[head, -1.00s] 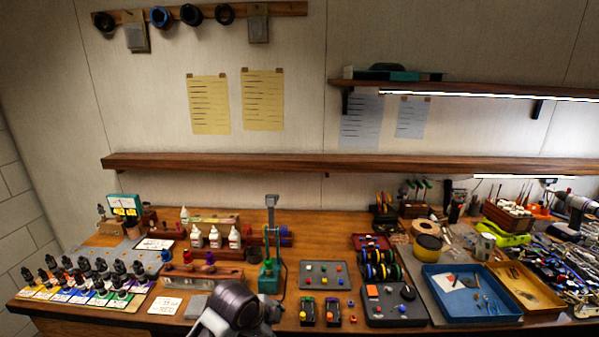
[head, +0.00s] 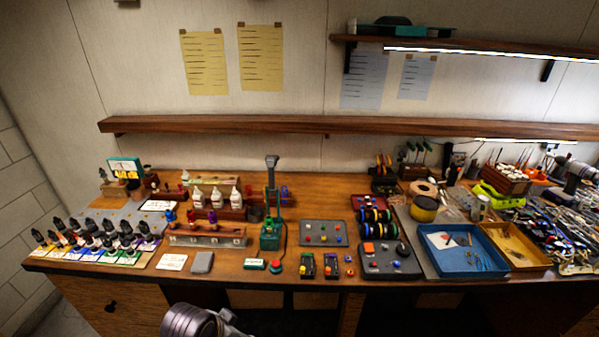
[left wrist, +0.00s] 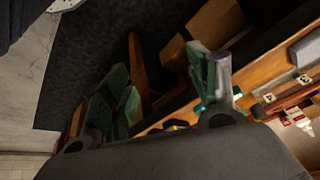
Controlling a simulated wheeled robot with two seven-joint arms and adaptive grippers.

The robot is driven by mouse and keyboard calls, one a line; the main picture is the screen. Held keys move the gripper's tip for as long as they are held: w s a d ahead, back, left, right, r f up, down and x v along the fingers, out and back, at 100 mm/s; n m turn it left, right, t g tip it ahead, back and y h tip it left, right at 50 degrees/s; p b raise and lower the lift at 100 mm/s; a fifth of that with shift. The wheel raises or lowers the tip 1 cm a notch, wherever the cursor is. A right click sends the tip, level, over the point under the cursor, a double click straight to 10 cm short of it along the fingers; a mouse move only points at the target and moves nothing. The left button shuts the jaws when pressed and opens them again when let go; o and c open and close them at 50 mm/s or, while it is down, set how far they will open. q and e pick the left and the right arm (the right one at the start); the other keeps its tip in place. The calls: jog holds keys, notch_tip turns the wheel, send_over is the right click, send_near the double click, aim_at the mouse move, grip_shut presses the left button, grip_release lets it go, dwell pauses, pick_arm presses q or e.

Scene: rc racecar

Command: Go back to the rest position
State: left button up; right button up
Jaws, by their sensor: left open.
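My left gripper (left wrist: 165,75) is open and shows in the left wrist view, with nothing seen between its fingers. It is tilted, in front of the workbench edge, with dark floor beyond it. In the head view a rounded grey part of my arm (head: 195,322) stands at the bottom edge, left of centre, in front of the bench. Its gripper fingers are out of that view. My right gripper is not in view.
The wooden workbench (head: 335,195) carries dropper bottles (head: 110,235) at left, a green press (head: 270,235), a grey parts tray (head: 323,233) and a blue tray (head: 465,265). A wooden shelf (head: 300,126) runs along the wall. Open space lies before the bench.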

pick_arm(q)
jog(key=s+a+f+n+y, duration=0.1)
jog(key=s+a+n, duration=0.4)
jog(key=s+a, duration=0.15)
notch_tip(320, 180, down, 35)
jog(key=s+g+b, duration=0.2)
jog(key=s, duration=0.1)
jog(key=s+a+f+g+b, duration=0.1)
jog(key=s+a+f+b, duration=0.1)
jog(key=s+f, duration=2)
jog(key=shift+a+m+y, duration=0.3)
jog(key=shift+a, duration=0.3)
